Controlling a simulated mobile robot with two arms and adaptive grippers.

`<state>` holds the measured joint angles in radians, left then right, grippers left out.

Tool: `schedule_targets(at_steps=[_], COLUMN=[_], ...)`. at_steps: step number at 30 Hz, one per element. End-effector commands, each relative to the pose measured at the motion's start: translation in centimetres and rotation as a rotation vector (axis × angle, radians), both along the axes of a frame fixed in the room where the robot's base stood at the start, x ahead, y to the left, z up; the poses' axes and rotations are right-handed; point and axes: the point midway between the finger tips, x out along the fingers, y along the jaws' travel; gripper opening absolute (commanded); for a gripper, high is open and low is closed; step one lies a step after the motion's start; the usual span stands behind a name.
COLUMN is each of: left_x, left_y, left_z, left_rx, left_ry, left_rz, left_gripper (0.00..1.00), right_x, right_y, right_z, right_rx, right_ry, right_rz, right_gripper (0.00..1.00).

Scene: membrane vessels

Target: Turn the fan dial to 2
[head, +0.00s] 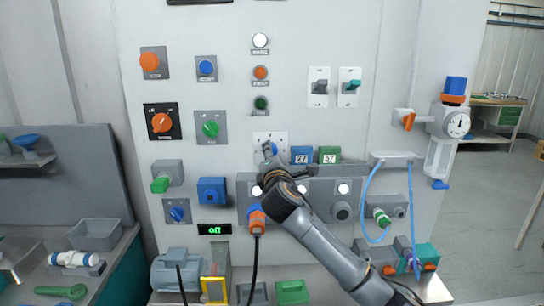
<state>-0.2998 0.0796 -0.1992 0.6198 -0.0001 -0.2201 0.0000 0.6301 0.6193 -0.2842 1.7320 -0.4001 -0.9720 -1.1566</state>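Several rotary dials sit on the light grey panel, and I cannot read which one is labelled fan. A blue dial (177,214) is at the lower left, beside a small black display (214,229) reading "off" in green. A green dial (210,129) and an orange-red dial (161,122) are above it. My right arm comes in from the lower right, and its gripper (268,158) is in front of a white plate (277,136) at the panel's middle. The gripper hides much of that plate; its fingers are too small to read. My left gripper is not in view.
An orange plug (256,219) with a black cable hangs below my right gripper. Blue tubing (366,205) loops at the right, under a grey bracket. A gauge (457,124) with an orange-handled valve juts out at the right edge. A workbench with pipe parts is at left.

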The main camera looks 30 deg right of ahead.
Motion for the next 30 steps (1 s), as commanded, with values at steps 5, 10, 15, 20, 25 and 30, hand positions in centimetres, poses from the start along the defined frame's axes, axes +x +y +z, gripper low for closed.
schedule_targets(at_steps=[5, 10, 15, 20, 25, 30], left_x=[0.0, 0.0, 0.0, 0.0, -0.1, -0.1], left_y=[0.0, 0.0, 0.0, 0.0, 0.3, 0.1], left_z=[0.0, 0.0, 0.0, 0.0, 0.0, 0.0], left_rx=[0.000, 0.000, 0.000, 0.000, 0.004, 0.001], left_ry=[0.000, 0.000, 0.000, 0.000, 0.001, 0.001], left_rz=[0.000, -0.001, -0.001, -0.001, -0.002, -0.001], left_gripper=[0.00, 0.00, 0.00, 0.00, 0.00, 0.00], right_x=[0.0, 0.0, 0.0, 0.0, -0.5, -2.7], right_y=[0.0, 0.0, 0.0, 0.0, 0.3, 1.5], right_z=[-0.1, -0.1, -0.1, 0.0, -0.1, -0.3], right_rx=[0.001, 0.001, 0.000, 0.000, -0.001, -0.002], right_ry=[0.002, 0.002, 0.001, 0.001, 0.001, 0.001], right_rz=[-0.001, -0.001, -0.001, -0.001, 0.001, 0.002], right_gripper=[0.07, 0.42, 0.62, 0.62, 0.62, 0.62])
